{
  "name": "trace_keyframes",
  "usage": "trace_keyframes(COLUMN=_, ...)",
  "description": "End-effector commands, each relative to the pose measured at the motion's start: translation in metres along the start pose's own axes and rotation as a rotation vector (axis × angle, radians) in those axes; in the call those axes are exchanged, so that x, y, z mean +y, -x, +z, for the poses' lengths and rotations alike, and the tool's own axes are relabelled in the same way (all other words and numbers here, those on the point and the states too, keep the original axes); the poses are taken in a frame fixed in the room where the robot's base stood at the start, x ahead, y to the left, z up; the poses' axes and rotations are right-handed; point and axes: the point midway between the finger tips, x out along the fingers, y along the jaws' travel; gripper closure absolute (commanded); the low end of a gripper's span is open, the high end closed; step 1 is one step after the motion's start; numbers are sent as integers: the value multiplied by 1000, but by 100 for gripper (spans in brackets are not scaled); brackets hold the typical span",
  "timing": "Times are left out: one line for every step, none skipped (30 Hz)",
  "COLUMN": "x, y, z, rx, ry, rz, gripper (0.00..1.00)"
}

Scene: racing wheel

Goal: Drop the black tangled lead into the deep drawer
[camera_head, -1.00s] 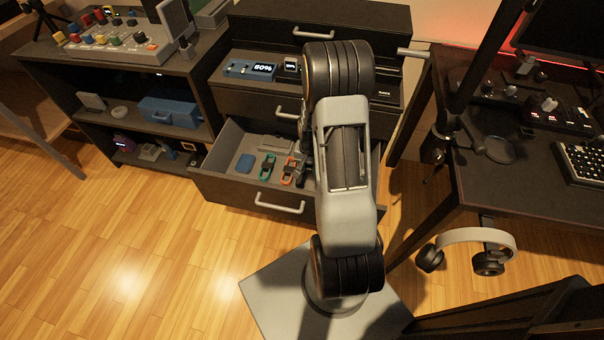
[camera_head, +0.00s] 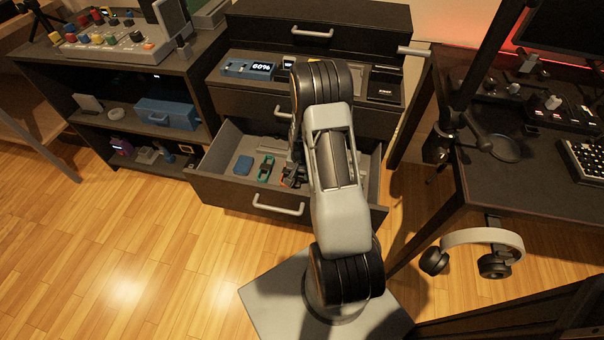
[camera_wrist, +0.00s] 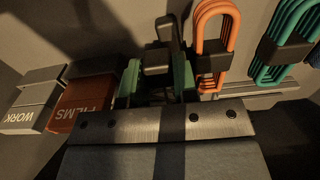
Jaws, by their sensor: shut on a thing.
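The deep drawer (camera_head: 250,195) is the pulled-out bottom drawer, seen in the head view. My gripper (camera_wrist: 157,82) is down in it, its fingers with green pads shut on a dark, blocky thing, which looks like part of the black lead (camera_wrist: 157,58). Shadow and the fingers hide most of the lead's shape, and I cannot tell whether it touches the drawer floor. In the head view my arm and gripper (camera_head: 293,172) cover the drawer's middle.
An orange coiled lead (camera_wrist: 213,35) and a teal one (camera_wrist: 287,42) lie right of my gripper in the wrist view. Blocks marked WORK (camera_wrist: 30,112) and FILMS (camera_wrist: 85,105) lie to its left. In the head view a blue block (camera_head: 244,165) lies in the drawer's left part.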

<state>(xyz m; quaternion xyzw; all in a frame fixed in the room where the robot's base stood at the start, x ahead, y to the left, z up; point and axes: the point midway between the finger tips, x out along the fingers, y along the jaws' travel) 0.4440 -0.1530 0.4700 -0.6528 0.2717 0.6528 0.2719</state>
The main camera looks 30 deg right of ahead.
Motion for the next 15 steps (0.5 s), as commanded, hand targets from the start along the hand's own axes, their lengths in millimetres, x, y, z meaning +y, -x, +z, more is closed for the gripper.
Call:
trace_keyframes(x=0, y=0, z=0, rx=0, ry=0, rz=0, gripper=96)
trace_keyframes(x=0, y=0, z=0, rx=0, ry=0, rz=0, gripper=96)
trace_keyframes(x=0, y=-1, z=0, rx=0, ry=0, rz=0, gripper=96)
trace_keyframes(x=0, y=-2, z=0, rx=0, ry=0, rz=0, gripper=96)
trace_keyframes(x=0, y=-3, z=0, rx=0, ry=0, rz=0, gripper=96)
trace_keyframes(x=0, y=-5, z=0, rx=0, ry=0, rz=0, gripper=96)
trace_keyframes(x=0, y=-6, z=0, rx=0, ry=0, rz=0, gripper=96)
trace_keyframes(x=0, y=-7, z=0, rx=0, ry=0, rz=0, gripper=96)
trace_keyframes(x=0, y=-8, z=0, rx=0, ry=0, rz=0, gripper=96)
trace_keyframes(x=0, y=-9, z=0, rx=0, ry=0, rz=0, gripper=96)
trace_keyframes(x=0, y=-10, z=0, rx=0, ry=0, rz=0, gripper=96)
trace_keyframes(x=0, y=-11, z=0, rx=0, ry=0, rz=0, gripper=96)
trace_keyframes(x=0, y=-12, z=0, rx=0, ry=0, rz=0, gripper=96)
trace_keyframes(x=0, y=-12, z=0, rx=0, ry=0, rz=0, gripper=96)
trace_keyframes(x=0, y=-13, z=0, rx=0, ry=0, rz=0, gripper=96)
